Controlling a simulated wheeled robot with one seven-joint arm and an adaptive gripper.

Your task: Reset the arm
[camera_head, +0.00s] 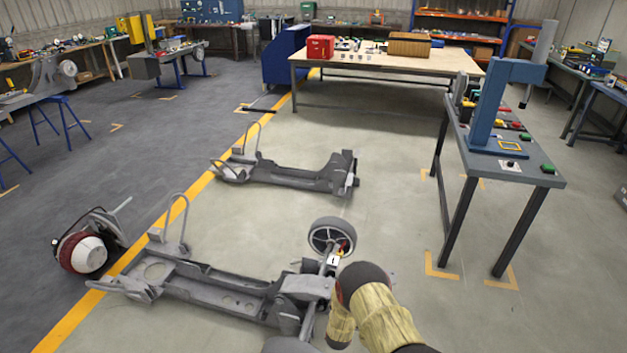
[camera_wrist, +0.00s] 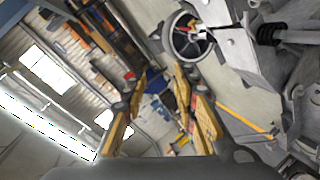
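My arm (camera_head: 385,315), with tan, wood-like covers and dark joints, reaches in from the bottom of the head view beside the near chassis. The gripper's fingertips cannot be made out clearly there. In the wrist view my gripper (camera_wrist: 160,82) has its two tan fingers spread apart, with nothing held between them. The near grey chassis (camera_head: 215,288) lies on the floor to the left of my arm, and fills the upper right of the wrist view. A wheel (camera_head: 331,236) stands at its right end, just beyond my arm; it also shows in the wrist view (camera_wrist: 188,38).
A second chassis (camera_head: 290,176) lies further back. A red and white drum-like part (camera_head: 85,252) sits at the left. A narrow table (camera_head: 510,167) with a blue stand is at the right; a long workbench (camera_head: 390,65) is behind. Floor between chassis and narrow table is clear.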

